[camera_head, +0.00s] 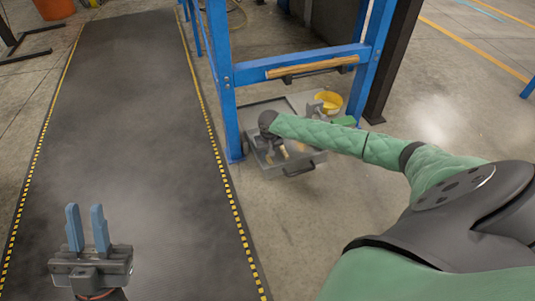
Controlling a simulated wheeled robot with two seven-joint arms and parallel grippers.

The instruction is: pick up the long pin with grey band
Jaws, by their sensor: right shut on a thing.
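My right gripper (272,152) points down into a grey tray (305,167) on the floor beside a blue frame. It is shut on a small light wooden piece, partly hidden by the gripper. Light wooden bits (300,147) show in the tray around the gripper. They are too small to tell which is the long pin, and no grey band can be made out. My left gripper (84,208) is open and empty, with its two blue fingers upright and apart, over the dark mat at the lower left.
The blue frame (228,110) stands close behind and left of the tray, with a wooden bar (310,66) across it. A yellow bowl (328,102) sits at the tray's back right. The dark mat (120,110) with yellow-black edges is clear. An orange bin (54,8) stands far left.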

